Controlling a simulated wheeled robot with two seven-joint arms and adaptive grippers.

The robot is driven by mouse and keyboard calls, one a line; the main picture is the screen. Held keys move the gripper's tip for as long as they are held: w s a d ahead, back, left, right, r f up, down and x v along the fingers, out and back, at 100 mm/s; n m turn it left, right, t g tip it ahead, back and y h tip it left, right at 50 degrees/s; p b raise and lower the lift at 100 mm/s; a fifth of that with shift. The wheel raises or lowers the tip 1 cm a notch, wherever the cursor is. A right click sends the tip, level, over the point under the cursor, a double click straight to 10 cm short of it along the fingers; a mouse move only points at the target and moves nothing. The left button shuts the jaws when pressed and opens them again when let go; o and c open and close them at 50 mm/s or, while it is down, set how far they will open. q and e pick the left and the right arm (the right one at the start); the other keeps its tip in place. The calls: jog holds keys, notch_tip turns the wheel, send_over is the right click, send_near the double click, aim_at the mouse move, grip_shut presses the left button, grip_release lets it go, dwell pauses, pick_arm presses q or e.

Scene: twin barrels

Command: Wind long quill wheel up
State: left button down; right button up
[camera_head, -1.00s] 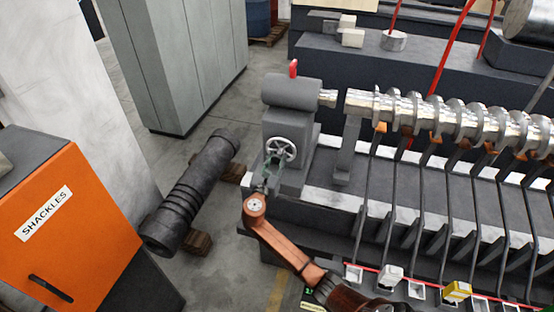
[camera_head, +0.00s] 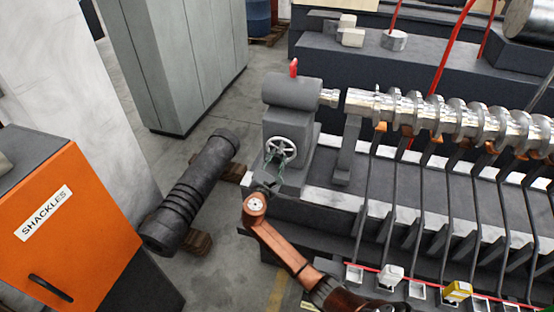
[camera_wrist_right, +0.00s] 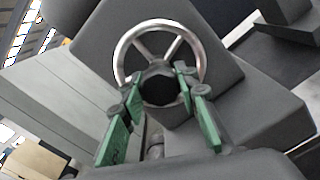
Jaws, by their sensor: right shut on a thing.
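The quill wheel (camera_head: 281,147) is a small silver spoked handwheel on the front of a grey tailstock (camera_head: 292,95). In the right wrist view the wheel (camera_wrist_right: 118,62) fills the upper middle, with a dark hub (camera_wrist_right: 159,86) at its centre. My right gripper (camera_head: 277,161) reaches it from the front and below. Its green fingers also show in the wrist view (camera_wrist_right: 160,98), to either side of the hub and over the lower rim. It is shut on the wheel; exact finger contact is partly hidden. My left gripper is out of view.
A short quill (camera_head: 329,98) points from the tailstock towards a long shiny screw shaft (camera_head: 450,115) on a rack of bars. A dark ribbed cylinder (camera_head: 190,190) lies on wooden blocks at left. An orange SHACKLES cabinet (camera_head: 75,235) stands at the lower left.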

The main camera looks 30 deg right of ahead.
jog(key=m+b, duration=0.1)
jog(key=m, duration=0.3)
jog(key=shift+f+m+b, duration=0.15)
jog(key=shift+m+b, duration=0.15)
jog(key=shift+b, duration=0.1)
jog(key=m+b, duration=0.3)
jog(key=m, duration=0.2)
jog(key=shift+m, duration=0.3)
jog(key=m+b, duration=0.4)
jog(key=m, duration=0.2)
jog(key=shift+f, duration=0.1)
pick_arm(q)
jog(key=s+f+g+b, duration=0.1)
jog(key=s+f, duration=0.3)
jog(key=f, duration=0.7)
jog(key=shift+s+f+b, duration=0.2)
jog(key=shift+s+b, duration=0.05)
jog(key=shift+b, duration=0.6)
pick_arm(e)
jog(key=shift+m, duration=2)
jog(key=o, duration=1.2)
jog(key=shift+r, duration=0.25)
jog(key=shift+c, duration=0.2)
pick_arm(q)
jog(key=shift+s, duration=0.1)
pick_arm(e)
jog(key=v, duration=1.2)
